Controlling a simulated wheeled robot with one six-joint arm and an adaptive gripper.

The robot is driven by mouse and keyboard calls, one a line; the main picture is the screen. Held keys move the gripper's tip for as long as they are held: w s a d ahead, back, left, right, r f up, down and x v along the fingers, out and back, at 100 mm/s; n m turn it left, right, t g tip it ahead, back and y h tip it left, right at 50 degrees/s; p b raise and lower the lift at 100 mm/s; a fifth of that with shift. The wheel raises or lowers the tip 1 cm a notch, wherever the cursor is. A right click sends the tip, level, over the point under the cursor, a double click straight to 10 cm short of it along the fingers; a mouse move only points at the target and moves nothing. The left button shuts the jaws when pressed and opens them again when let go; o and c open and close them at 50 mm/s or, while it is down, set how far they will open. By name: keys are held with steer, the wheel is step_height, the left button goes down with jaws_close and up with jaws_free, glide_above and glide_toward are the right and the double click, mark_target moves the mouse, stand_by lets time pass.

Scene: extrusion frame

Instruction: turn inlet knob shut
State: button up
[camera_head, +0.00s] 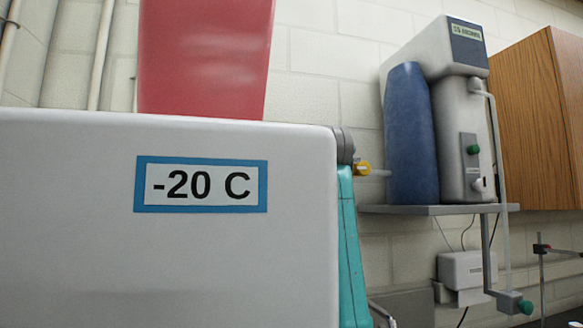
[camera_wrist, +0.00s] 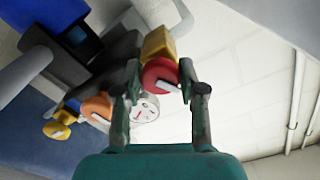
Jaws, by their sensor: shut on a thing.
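In the wrist view a red round knob (camera_wrist: 160,76) with a pale pointer sits between the two fingertips of my gripper (camera_wrist: 161,78). The fingers close on it from both sides. A yellow block (camera_wrist: 159,43) shows just behind the red knob. A round white gauge (camera_wrist: 146,107) is partly covered by the left finger. No label shows which knob is the inlet. In the head view my gripper is hidden.
In the head view a white box marked -20 C (camera_head: 235,270) fills the left, with a red container (camera_head: 205,55) above it. A blue cylinder (camera_head: 410,135) and grey unit (camera_head: 462,115) stand on a wall shelf (camera_head: 440,210). A wooden cabinet (camera_head: 545,120) is at right.

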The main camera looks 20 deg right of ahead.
steer(key=o, duration=1.1)
steer(key=s, duration=1.2)
